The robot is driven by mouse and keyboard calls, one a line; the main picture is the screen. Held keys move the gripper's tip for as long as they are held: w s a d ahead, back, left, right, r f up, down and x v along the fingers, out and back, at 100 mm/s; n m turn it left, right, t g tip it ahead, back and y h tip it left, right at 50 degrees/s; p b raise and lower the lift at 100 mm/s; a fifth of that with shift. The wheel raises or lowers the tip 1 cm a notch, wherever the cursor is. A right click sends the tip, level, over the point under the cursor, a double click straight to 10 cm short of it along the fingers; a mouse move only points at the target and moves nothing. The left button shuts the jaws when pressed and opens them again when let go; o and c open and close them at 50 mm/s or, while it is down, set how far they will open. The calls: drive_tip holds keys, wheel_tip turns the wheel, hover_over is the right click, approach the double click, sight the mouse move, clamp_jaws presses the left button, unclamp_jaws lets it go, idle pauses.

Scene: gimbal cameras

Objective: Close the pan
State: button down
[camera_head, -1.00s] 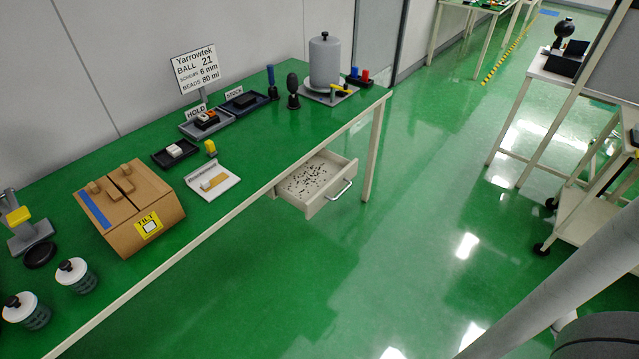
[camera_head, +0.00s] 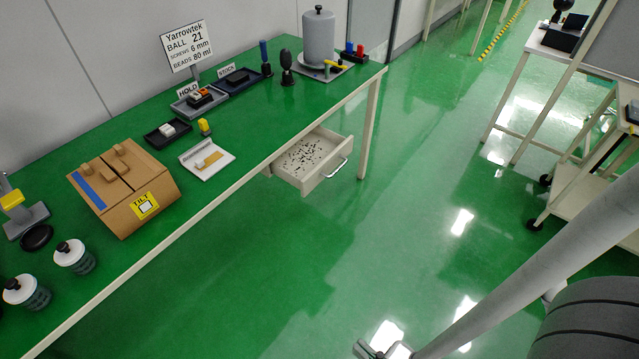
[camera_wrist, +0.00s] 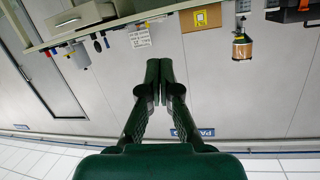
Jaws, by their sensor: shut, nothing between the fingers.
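The pan appears to be the pale drawer-like tray (camera_head: 322,179) under the right part of the green bench. It is pulled out, with a silver handle on its front and many small dark bits inside. In the wrist view the picture is upside down, and the pan (camera_wrist: 82,17) is at the upper left with its handle. My gripper (camera_wrist: 153,62) is shut and empty, in the middle of the wrist view. It is apart from the pan. My gripper's fingers are not clearly seen in the head view, where my grey arm crosses the lower right.
On the bench (camera_head: 262,118) are a cardboard box marked TILT (camera_head: 122,190), a grey cylinder (camera_head: 319,40), trays and lidded jars (camera_head: 73,257). The green floor before the pan is clear. A white wheeled cart (camera_head: 570,185) stands at the right.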

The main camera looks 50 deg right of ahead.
drive_tip(key=w+d+f+m+h, duration=0.3)
drive_tip(key=w+d+f+m, duration=0.2)
drive_tip(key=w+f+m, duration=0.3)
drive_tip(key=m+g+h, duration=0.2)
drive_tip(key=m+h, duration=0.6)
drive_tip(key=m, duration=0.7)
approach(316, 180)
drive_tip(key=x, duration=0.5)
drive_tip(key=shift+s+d+r, duration=0.1)
drive_tip(key=shift+d+r, duration=0.05)
drive_tip(key=shift+d, duration=0.25)
drive_tip(key=shift+w, duration=0.45)
